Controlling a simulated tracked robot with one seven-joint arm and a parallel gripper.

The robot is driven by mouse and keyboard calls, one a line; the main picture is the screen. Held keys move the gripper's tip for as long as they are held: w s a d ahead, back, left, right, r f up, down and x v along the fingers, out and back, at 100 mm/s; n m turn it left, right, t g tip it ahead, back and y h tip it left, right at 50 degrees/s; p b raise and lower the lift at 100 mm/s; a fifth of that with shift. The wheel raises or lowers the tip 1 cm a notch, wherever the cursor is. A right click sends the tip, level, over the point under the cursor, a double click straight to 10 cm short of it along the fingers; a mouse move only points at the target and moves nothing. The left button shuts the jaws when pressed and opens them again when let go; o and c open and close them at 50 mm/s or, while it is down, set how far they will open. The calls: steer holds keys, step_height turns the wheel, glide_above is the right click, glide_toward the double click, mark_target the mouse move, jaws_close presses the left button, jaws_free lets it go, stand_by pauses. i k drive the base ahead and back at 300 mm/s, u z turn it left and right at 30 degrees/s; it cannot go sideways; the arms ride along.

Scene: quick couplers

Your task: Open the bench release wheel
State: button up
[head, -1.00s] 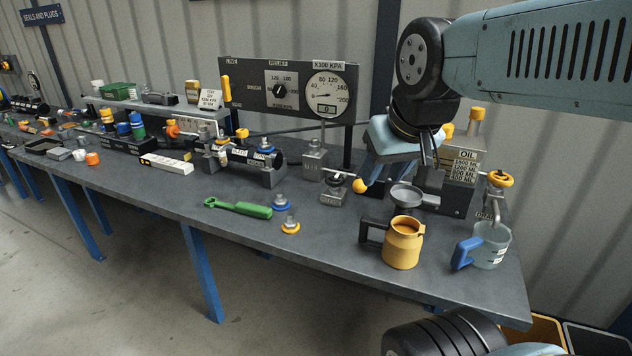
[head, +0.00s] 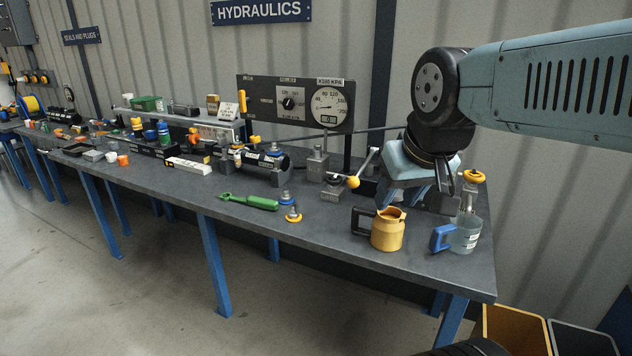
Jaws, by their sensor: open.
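No wheel in the head view carries a readable release label. A yellow handwheel (head: 473,176) tops the tap at the right end of the bench, just right of my gripper. A small grey block with a dark top fitting (head: 333,185) stands left of my gripper, beside a lever with a yellow ball (head: 353,182); whether that fitting is a wheel I cannot tell. My gripper (head: 415,192) is open, pointing down above the bench's right part. It hides most of the oil container and the funnel. I see no contact with either wheel-like part.
A yellow jug (head: 388,230) and a clear measuring jug with blue handle (head: 464,235) stand near the bench's right front. A green tool (head: 250,202) and couplers (head: 292,215) lie left of them. A gauge panel (head: 295,103) stands behind.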

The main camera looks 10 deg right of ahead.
mark_target(337, 179)
steer(key=z, duration=0.2)
steer(key=i, duration=0.9)
steer(key=u, duration=0.1)
